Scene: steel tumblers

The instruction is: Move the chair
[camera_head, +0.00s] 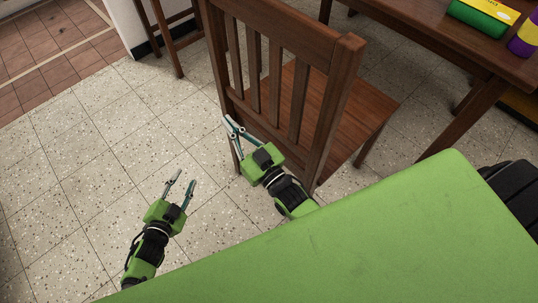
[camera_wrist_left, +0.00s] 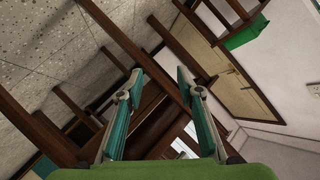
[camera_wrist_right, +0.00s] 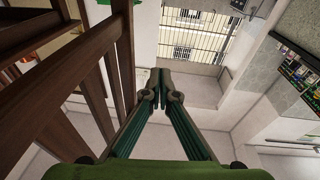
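The brown wooden chair (camera_head: 290,72) stands upright on the tiled floor, its slatted back toward me and its seat (camera_head: 355,112) behind the back. My left gripper (camera_head: 182,182) is open and empty over the floor, left of the chair and apart from it. Its spread fingers show in the left wrist view (camera_wrist_left: 160,78), with wooden bars beyond. My right gripper (camera_head: 230,122) is beside the chair back near its left post. In the right wrist view its fingertips (camera_wrist_right: 160,80) meet with nothing visible between them, and the chair's slats (camera_wrist_right: 75,85) are close on the left. I cannot tell whether it touches the chair.
A wooden table (camera_head: 430,35) stands behind the chair at the upper right, with a green and yellow box (camera_head: 483,15) and a purple item (camera_head: 524,40) on it. Another wooden piece of furniture (camera_head: 165,38) is at the top left. The floor (camera_head: 75,150) at left is clear.

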